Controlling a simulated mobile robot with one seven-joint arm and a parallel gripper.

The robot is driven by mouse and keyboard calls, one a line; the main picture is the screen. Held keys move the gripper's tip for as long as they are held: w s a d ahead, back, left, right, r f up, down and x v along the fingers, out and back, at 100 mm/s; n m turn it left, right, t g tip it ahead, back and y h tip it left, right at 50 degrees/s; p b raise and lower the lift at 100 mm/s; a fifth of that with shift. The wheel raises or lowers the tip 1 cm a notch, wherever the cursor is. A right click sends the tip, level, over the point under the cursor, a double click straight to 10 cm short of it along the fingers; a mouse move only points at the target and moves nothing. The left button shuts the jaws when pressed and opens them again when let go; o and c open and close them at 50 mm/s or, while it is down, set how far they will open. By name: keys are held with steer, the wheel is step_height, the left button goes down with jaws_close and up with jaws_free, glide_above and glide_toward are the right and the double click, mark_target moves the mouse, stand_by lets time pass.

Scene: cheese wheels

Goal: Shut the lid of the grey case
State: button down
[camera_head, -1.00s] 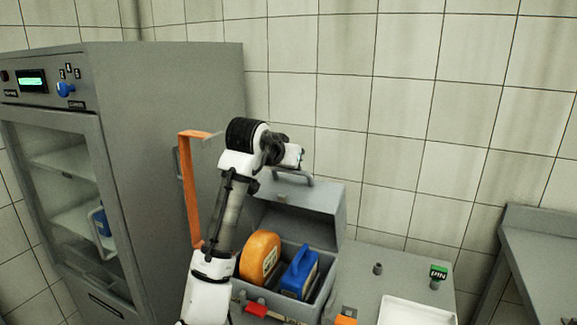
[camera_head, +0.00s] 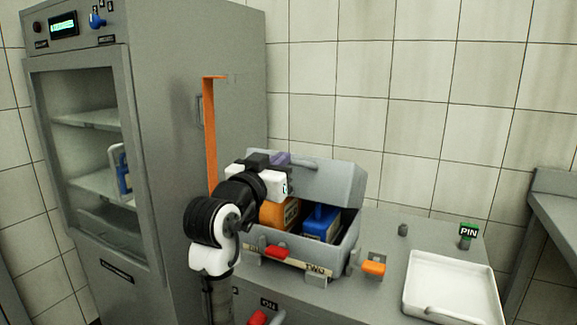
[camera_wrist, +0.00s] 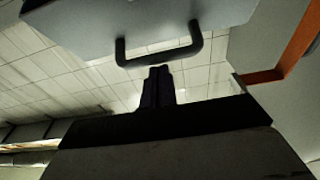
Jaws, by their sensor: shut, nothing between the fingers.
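The grey case (camera_head: 345,247) stands on the grey worktop beside the tall cabinet. Its lid (camera_head: 335,182) is part-way open, tilted forward over the box, with a gap at the front. The lid's handle (camera_wrist: 160,58) shows in the wrist view, close ahead of my fingers. My gripper (camera_head: 284,159) is shut and empty at the lid's upper left; it also shows in the wrist view (camera_wrist: 158,72). I cannot tell whether it touches the lid. An orange cheese wheel (camera_head: 280,214) and a blue block (camera_head: 321,223) sit inside. A red latch (camera_head: 277,253) is on the front.
A grey cabinet (camera_head: 165,150) with a glass door stands at left, an orange strip (camera_head: 210,135) on its side. The tiled wall is behind.

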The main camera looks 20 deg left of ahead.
steer(key=s+f+t+b, duration=0.3)
steer(key=s+f+b, duration=0.1)
steer(key=f+b, duration=0.5)
steer(key=shift+s+a+f+h+b, duration=0.2)
steer(key=shift+a+f+h+b, duration=0.15)
steer(key=shift+f, duration=0.4)
steer(key=shift+s+a, duration=0.1)
steer(key=shift+r, duration=0.15)
